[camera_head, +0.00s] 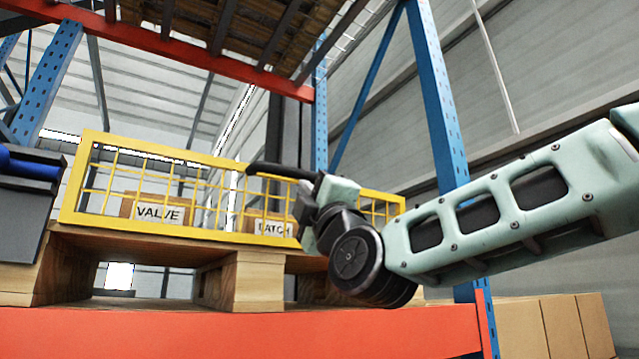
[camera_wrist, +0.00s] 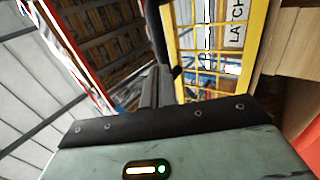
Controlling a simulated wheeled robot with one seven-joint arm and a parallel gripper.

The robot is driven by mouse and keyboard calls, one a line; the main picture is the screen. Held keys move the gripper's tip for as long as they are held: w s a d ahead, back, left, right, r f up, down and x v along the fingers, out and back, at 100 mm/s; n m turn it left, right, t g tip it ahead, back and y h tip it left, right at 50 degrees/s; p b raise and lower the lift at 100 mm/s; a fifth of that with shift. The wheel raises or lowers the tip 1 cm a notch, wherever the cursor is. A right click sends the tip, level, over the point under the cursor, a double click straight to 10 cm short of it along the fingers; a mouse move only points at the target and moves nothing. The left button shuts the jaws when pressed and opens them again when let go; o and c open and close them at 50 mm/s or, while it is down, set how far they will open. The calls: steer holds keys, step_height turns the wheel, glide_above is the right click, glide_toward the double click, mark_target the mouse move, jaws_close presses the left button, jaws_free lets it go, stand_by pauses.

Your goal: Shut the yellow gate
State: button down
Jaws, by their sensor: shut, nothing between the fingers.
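The yellow gate (camera_head: 165,220) is an upright yellow frame with wire mesh along the front of a wooden pallet on the rack shelf. Its right part is partly hidden by my wrist. My gripper (camera_head: 252,169) is shut and empty, its dark fingers pointing left across the gate's upper right part in the head view. In the wrist view, the dark fingers (camera_wrist: 158,60) lie close beside the gate's yellow frame (camera_wrist: 180,70). I cannot tell whether they touch it. Neither view clearly shows how far the gate stands open.
Behind the mesh are cardboard boxes with signs, one reading VALVE (camera_head: 158,213). The pallet (camera_head: 250,280) rests on an orange shelf beam (camera_head: 240,332). A blue upright (camera_head: 438,100) stands behind my arm. A dark grey bin (camera_head: 25,205) is at the left, and brown boxes (camera_head: 550,325) are lower right.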

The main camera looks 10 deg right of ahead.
mark_target(293, 170)
steer(key=p+x, duration=0.3)
steer(key=x, duration=0.2)
steer(key=shift+r, duration=0.1)
steer(key=shift+w+a+r+p, duration=0.15)
steer(key=shift+w+p, duration=0.15)
steer(key=shift+p, duration=0.15)
steer(key=shift+b, duration=0.5)
steer(key=shift+w+r+b, duration=0.15)
steer(key=shift+w+b, duration=0.15)
steer(key=shift+b, duration=0.2)
steer(key=shift+w+a+r+b, duration=0.2)
steer(key=shift+w+b, duration=0.1)
steer(key=shift+w, duration=0.1)
steer(key=shift+w+r, duration=0.1)
steer(key=shift+r, duration=0.45)
steer(key=shift+d, duration=0.1)
